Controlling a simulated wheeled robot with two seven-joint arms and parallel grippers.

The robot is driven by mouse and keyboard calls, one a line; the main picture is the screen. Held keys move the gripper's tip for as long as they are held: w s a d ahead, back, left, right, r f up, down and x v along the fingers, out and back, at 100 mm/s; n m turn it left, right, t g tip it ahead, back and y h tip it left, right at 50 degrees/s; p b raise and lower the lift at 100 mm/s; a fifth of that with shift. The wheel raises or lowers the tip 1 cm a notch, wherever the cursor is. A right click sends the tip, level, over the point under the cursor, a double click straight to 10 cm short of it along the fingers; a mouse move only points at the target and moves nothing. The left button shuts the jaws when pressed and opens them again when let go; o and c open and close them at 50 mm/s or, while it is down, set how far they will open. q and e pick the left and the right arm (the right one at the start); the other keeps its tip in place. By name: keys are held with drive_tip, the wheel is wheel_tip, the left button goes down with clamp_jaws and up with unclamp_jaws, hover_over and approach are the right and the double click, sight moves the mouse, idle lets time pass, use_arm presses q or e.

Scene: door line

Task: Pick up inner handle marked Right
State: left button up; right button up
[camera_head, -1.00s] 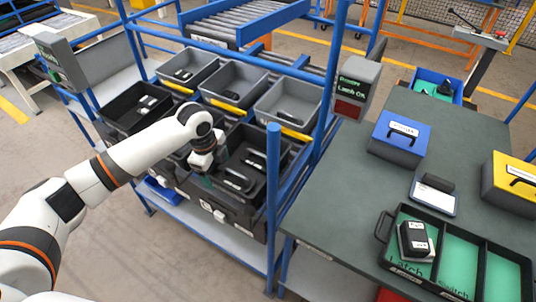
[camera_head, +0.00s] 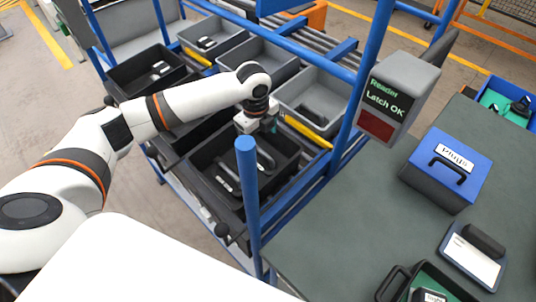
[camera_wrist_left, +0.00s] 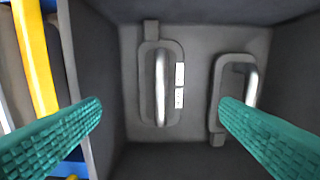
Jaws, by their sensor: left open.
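Two dark handles with grey metal bars lie in a dark bin (camera_head: 290,178). In the left wrist view one handle (camera_wrist_left: 160,86) lies near the middle with two small white labels beside its bar; their text is unreadable. The other handle (camera_wrist_left: 217,92) lies to its right, partly hidden by a finger, with no label visible. My left gripper (camera_head: 262,124) is above the bin's far side, pointing down. In the left wrist view its green fingers (camera_wrist_left: 160,120) are wide apart with nothing between them. My right gripper is not in view.
A blue post (camera_head: 247,195) stands in front of the bin. Grey bins (camera_head: 313,95) stand behind it. A reader (camera_head: 398,95) showing "Latch OK" is mounted to the right. A green-topped table (camera_head: 345,225) carries a blue Plugs box (camera_head: 448,168) and a tray (camera_head: 391,284).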

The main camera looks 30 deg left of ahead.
sight(260, 149)
use_arm(q)
wheel_tip(260, 149, down, 4)
drive_tip(key=shift+w+r, duration=0.1)
drive_tip(key=shift+w+f, duration=0.1)
drive_tip(key=shift+f, duration=0.25)
wheel_tip(260, 149, down, 4)
drive_tip(key=shift+a+f+p, duration=0.1)
drive_tip(key=shift+p, duration=0.7)
drive_tip(key=shift+w+f, duration=0.15)
drive_tip(key=shift+f, duration=0.35)
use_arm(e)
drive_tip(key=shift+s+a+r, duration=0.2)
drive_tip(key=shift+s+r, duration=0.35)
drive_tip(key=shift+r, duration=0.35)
use_arm(q)
drive_tip(key=shift+c, duration=1.3)
drive_tip(key=c, duration=0.9)
drive_tip(key=shift+o, duration=0.2)
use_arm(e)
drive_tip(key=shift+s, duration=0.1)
use_arm(q)
drive_tip(key=shift+r, duration=0.1)
